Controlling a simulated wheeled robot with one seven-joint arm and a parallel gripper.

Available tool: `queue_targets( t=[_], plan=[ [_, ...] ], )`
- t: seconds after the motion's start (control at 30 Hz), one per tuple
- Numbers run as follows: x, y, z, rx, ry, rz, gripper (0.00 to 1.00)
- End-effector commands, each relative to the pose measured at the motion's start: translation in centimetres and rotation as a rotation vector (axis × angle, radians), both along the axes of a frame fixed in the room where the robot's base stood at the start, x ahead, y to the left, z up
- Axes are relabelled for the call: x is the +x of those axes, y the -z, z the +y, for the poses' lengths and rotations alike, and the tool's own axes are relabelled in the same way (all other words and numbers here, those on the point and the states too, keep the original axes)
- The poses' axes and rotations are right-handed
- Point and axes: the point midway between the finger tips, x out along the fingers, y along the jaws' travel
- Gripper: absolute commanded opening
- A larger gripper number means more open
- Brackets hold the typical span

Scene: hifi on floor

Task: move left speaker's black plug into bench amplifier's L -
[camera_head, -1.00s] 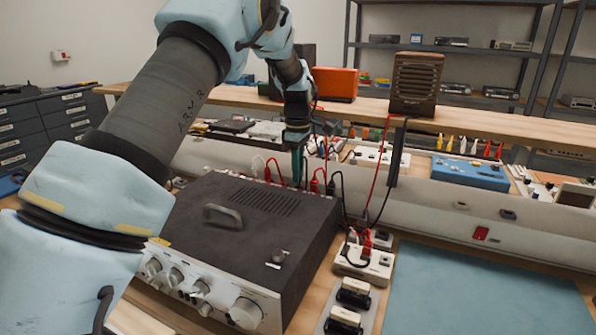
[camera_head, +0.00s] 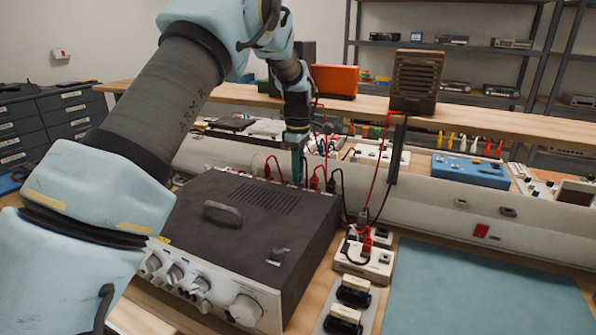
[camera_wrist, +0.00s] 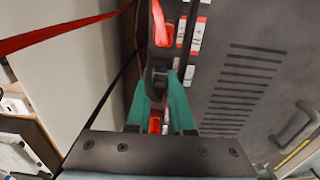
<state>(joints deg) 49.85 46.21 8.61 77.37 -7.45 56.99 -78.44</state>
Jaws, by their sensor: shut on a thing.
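The bench amplifier (camera_head: 262,228) is a black box with a silver front panel; its back edge has several red and black plugs. My gripper (camera_head: 297,172) points down at that back edge. In the wrist view, my teal fingers (camera_wrist: 161,88) are shut on a small black plug (camera_wrist: 160,76) beside the amplifier's back panel. Red plugs show just beyond (camera_wrist: 161,26) and just nearer (camera_wrist: 155,123). White and red terminal labels (camera_wrist: 197,38) lie close to the fingertips, too small to read. Whether the black plug is seated in a socket cannot be told.
A brown speaker (camera_head: 416,82) stands on the wooden shelf (camera_head: 470,118). Red and black cables hang behind the amplifier. A white switch box (camera_head: 366,262) sits to its right. The blue mat (camera_head: 480,290) is clear.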

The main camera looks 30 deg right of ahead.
Motion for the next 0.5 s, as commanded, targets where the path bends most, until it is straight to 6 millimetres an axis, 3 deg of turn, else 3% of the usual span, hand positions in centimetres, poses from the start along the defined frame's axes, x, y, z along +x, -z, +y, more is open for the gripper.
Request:
queue_targets(
  t=[0.5],
  plan=[
    [-0.01, 0.62, 0.01, 0.0, 0.0, 0.0, 0.0]
  ],
)
